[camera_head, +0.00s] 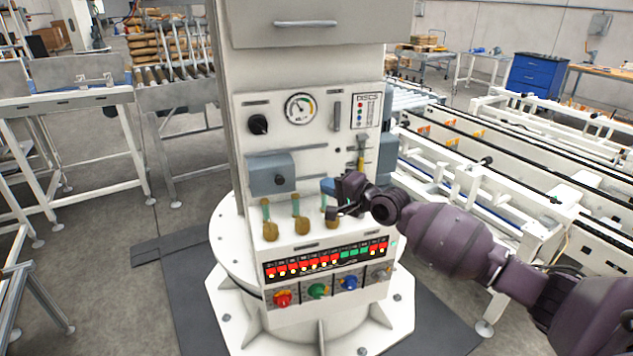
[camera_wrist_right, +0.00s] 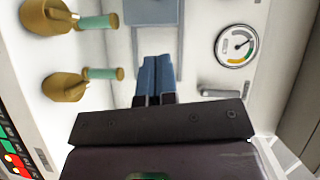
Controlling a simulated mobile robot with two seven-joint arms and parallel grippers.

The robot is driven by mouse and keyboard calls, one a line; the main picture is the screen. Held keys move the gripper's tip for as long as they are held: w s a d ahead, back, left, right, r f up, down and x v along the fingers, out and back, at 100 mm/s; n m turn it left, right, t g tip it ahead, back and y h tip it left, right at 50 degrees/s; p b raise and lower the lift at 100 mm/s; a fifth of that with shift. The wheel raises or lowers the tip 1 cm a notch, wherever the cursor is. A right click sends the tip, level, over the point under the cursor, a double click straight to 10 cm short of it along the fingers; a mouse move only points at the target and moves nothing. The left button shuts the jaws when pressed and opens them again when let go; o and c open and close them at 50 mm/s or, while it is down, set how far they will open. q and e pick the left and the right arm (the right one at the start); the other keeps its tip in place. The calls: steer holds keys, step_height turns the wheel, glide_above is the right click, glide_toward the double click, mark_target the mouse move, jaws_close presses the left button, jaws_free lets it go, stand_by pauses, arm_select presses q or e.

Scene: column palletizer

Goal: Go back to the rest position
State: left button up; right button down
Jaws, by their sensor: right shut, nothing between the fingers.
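My right arm (camera_head: 450,235) comes in from the right toward the white control column (camera_head: 238,140). My right gripper (camera_head: 328,186) is in front of the panel, just above and beside the rightmost brass-knobbed lever (camera_head: 332,222). In the right wrist view its two blue fingers (camera_wrist_right: 156,66) lie together with nothing between them. I cannot tell whether any part of the gripper touches the panel. Two other brass levers with green stems, the left (camera_head: 269,228) and the middle (camera_head: 299,228), stand clear of it. My left gripper is not in view.
The panel carries a round gauge (camera_head: 300,108), a black knob (camera_head: 258,124), a grey-blue box (camera_head: 265,177), a lit red and green display (camera_head: 325,258) and red, green and blue knobs. White conveyor frames (camera_head: 470,185) stand on the right, metal tables (camera_head: 70,103) on the left.

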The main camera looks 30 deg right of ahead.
steer(key=shift+v, duration=1.55)
steer(key=s+a+f+n+g+h, duration=0.1)
steer(key=s+a+f+n+h, duration=0.1)
steer(key=s+f, duration=0.7)
steer(key=s+a+f+n+g+h, duration=0.1)
steer(key=s+a+f+n+h, duration=0.1)
steer(key=s+a+f+n, duration=0.2)
steer(key=s+a+f+n+g+h, duration=0.2)
steer(key=s+f+n, duration=0.5)
steer(key=s+f, duration=0.7)
steer(key=s+a, duration=0.1)
steer(key=s, duration=0.2)
steer(key=shift+s+n, duration=0.15)
steer(key=shift+n, duration=0.15)
